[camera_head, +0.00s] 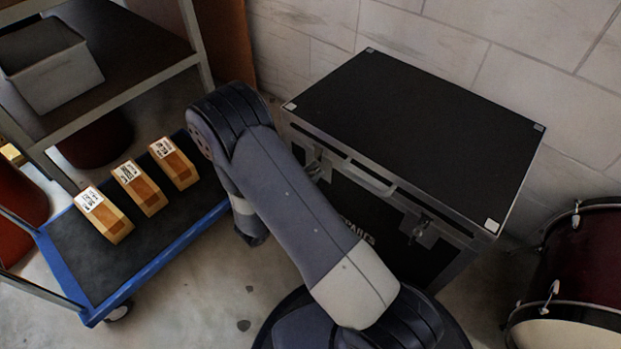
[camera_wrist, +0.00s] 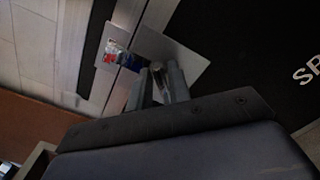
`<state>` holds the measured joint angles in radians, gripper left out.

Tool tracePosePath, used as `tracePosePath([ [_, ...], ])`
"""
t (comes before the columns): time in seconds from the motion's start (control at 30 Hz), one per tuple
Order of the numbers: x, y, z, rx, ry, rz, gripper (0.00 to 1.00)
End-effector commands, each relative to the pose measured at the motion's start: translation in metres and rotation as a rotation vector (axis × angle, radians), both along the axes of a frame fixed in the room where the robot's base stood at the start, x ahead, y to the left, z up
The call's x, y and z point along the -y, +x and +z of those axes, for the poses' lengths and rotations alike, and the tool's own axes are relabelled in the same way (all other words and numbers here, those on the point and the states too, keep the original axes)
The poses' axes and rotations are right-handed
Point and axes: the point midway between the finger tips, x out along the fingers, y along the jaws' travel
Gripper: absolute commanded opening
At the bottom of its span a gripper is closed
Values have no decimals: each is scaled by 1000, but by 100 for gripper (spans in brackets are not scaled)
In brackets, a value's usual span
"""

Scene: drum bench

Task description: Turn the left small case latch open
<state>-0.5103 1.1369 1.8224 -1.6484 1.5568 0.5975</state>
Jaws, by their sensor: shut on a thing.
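The black case (camera_head: 420,125) with metal edges stands against the wall in the head view. Its left small latch (camera_head: 315,167) sits on the front near the lid seam, beside my arm. In the wrist view the latch plate (camera_wrist: 186,66) is a tilted pale metal square with a small turn piece (camera_wrist: 156,68) on it. My gripper (camera_wrist: 158,82) is shut on this turn piece, one finger on each side. My arm hides the gripper in the head view. The right latch (camera_head: 419,231) is on the same front face.
A handle (camera_head: 368,177) lies between the latches. A dark red drum (camera_head: 580,265) is at right.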

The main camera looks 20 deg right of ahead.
Motion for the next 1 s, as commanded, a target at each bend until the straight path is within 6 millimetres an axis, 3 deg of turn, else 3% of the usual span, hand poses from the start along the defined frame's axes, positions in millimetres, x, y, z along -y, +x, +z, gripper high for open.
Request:
tracePosePath([
  [0.6, 2, -3, -9, 471, 316, 0, 0],
  [1.0, 2, -3, -10, 656, 440, 0, 0],
])
